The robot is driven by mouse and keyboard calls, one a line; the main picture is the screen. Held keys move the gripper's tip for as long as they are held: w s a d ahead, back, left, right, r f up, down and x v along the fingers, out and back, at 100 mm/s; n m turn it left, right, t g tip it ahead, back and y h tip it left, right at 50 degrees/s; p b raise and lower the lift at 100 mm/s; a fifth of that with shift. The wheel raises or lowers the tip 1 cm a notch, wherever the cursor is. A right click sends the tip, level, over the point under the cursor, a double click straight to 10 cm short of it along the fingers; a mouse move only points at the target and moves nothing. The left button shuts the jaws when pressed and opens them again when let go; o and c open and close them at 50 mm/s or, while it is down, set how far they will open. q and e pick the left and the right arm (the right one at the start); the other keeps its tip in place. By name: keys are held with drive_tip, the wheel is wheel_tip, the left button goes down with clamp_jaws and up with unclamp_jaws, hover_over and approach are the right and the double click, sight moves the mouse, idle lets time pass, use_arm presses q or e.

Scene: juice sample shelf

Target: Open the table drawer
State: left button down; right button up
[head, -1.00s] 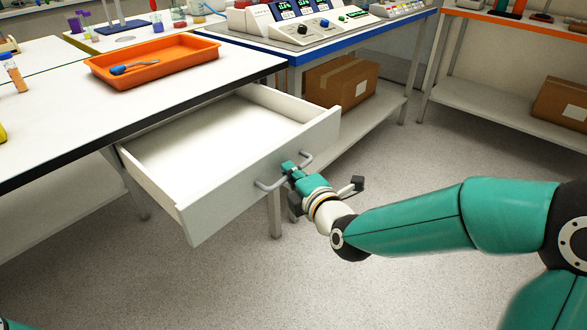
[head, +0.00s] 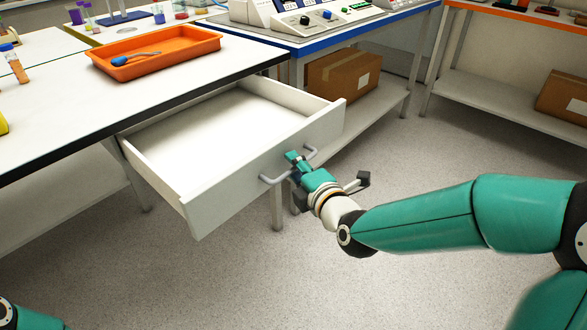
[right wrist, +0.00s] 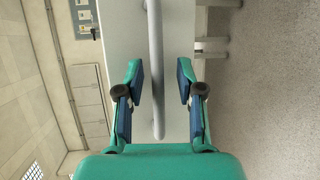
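The white table drawer (head: 262,168) is pulled out well from under the white table (head: 60,110), and its empty inside shows in the head view. A grey bar handle (head: 273,181) is on its front. My right gripper (head: 295,160) is at the handle's middle. In the right wrist view, the handle (right wrist: 156,70) runs between the two fingers of this gripper (right wrist: 160,85), with a gap on both sides. The fingers are open and hold nothing. Only a green part of my left arm shows at the lower left in the head view; its gripper is not visible.
The floor before the drawer is clear.

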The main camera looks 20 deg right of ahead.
drive_tip(key=a+v, duration=0.1)
drive_tip(key=v, duration=0.6)
drive_tip(key=shift+d, duration=0.45)
drive_tip(key=shift+f, duration=0.15)
